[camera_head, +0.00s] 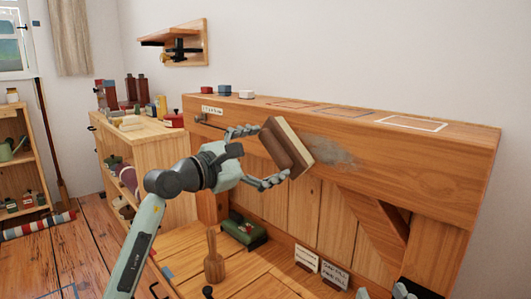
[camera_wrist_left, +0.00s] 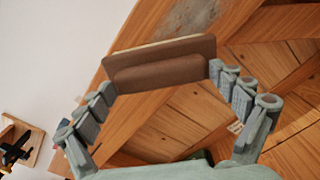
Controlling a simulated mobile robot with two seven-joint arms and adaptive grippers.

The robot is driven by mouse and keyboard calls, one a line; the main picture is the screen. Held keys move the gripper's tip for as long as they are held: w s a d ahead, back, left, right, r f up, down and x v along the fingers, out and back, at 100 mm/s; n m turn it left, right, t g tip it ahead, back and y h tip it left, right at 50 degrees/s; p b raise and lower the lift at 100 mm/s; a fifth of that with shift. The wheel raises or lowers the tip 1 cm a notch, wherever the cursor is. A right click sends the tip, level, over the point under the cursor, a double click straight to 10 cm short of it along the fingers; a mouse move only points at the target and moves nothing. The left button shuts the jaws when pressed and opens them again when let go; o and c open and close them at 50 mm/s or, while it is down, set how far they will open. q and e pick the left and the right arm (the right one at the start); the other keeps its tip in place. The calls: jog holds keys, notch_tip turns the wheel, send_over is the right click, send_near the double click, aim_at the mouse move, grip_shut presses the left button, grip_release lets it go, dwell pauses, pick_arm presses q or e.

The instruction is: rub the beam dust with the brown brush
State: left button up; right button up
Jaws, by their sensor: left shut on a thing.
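The brown brush (camera_head: 278,150) is a brown block with a grip on its back and a pale layer on its far side. My left gripper (camera_head: 262,157) is shut on it, fingers at its two ends; the wrist view also shows the brush (camera_wrist_left: 160,68) between the fingertips (camera_wrist_left: 158,82). The beam dust (camera_head: 340,155) is a grey smear on the front of the wooden beam (camera_head: 420,165). The brush is just left of it, tilted; I cannot tell whether it touches the beam. The dust (camera_wrist_left: 195,14) also shows beyond the brush in the wrist view. Part of my right gripper (camera_head: 405,291) shows at the bottom edge.
A wooden mallet (camera_head: 213,259), a green box (camera_head: 244,229) and small cards (camera_head: 320,266) are below the beam. A shelf unit (camera_head: 150,145) with jars stands at left. The beam's front right of the dust is clear.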

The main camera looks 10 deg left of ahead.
pick_arm(q)
jog(key=shift+x, duration=0.85)
dwell(0.4)
jog(key=shift+s+d+r, duration=0.1)
jog(key=shift+d, duration=0.05)
